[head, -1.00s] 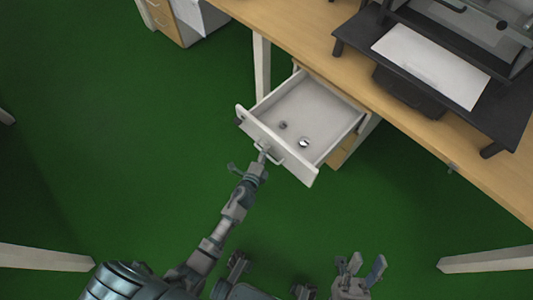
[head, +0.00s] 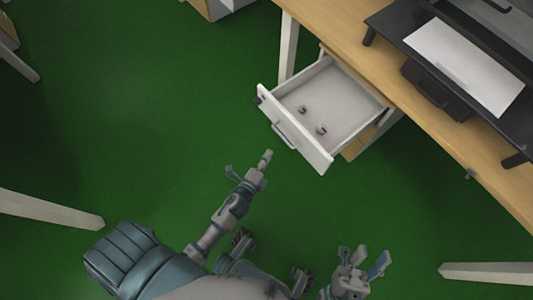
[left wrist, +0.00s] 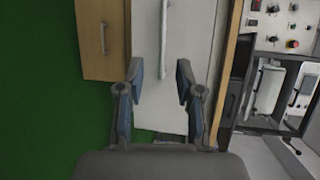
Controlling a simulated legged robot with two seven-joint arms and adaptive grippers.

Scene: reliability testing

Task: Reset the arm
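My left gripper (head: 250,166) is open and empty, just short of the pulled-out white drawer (head: 267,97). It is apart from the drawer's handle (head: 284,136). In the left wrist view, the two fingers of the left gripper (left wrist: 159,75) stand apart, with the white drawer front (left wrist: 190,40) and its handle (left wrist: 165,45) beyond them. My right gripper (head: 363,258) is low in the head view, empty, with its fingers spread. Two small metallic items (head: 321,130) lie in the drawer.
The wooden desk (head: 445,150) runs along the upper right, bearing a black stand (head: 385,25) with a white sheet (head: 463,67). White legs (head: 50,210) show at the left and lower right. The green floor (head: 130,120) is clear around my left arm.

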